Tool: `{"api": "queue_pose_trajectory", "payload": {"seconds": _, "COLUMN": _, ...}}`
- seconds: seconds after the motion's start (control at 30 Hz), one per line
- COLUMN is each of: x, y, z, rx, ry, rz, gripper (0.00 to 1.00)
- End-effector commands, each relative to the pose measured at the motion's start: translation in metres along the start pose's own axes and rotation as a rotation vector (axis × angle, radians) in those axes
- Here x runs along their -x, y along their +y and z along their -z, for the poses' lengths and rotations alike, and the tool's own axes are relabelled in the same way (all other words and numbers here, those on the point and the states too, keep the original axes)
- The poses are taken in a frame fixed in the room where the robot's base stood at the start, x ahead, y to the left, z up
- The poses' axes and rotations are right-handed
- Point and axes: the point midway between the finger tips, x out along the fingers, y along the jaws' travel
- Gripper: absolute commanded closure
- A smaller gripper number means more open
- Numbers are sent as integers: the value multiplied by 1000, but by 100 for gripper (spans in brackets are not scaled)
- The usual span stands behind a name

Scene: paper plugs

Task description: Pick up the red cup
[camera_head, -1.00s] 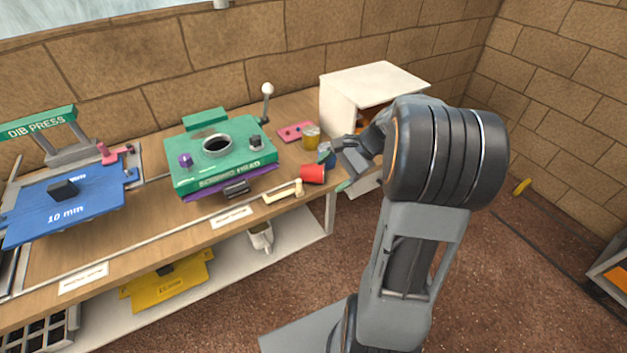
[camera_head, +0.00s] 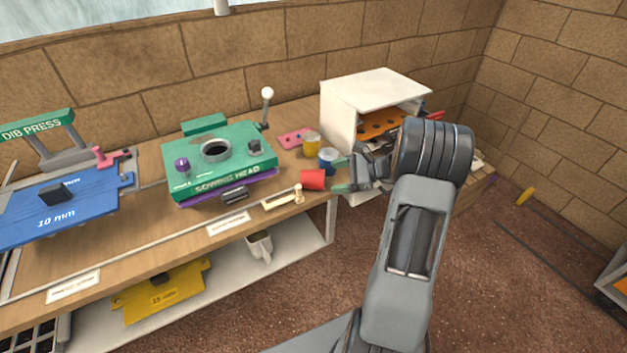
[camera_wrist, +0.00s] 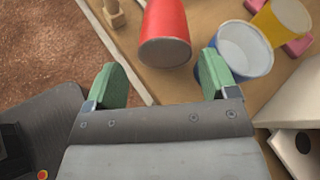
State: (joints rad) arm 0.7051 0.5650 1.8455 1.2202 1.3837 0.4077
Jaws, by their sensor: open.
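The red cup (camera_head: 313,180) lies on its side near the front edge of the bench, to the right of the cream-handled tool. In the wrist view the red cup (camera_wrist: 165,35) is just beyond the fingertips, between their lines, with its rounded end facing me. My gripper (camera_head: 341,175) is open and empty, just right of the cup. Its two green-padded fingers (camera_wrist: 163,80) are spread apart in the wrist view. The blue cup (camera_head: 327,160) stands behind the red cup and close to my right finger in the wrist view (camera_wrist: 240,50).
A yellow cup (camera_head: 311,144) stands by a pink plate (camera_head: 292,137) behind. The green sowing head (camera_head: 220,160) is to the left, the cream-handled tool (camera_head: 283,199) is close by. A white cabinet (camera_head: 340,110) stands behind my gripper. The bench's front edge is near the cup.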

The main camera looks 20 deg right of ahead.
Motion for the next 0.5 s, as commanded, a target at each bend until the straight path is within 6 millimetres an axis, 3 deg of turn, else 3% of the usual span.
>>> {"api": "queue_pose_trajectory", "payload": {"seconds": 0.17, "x": -10, "y": 0, "z": 0, "rx": 1, "ry": 0, "rz": -1, "gripper": 21}}
{"api": "queue_pose_trajectory", "payload": {"seconds": 0.5, "x": -51, "y": -3, "z": -1, "rx": 0, "ry": 0, "rz": -1, "gripper": 21}}
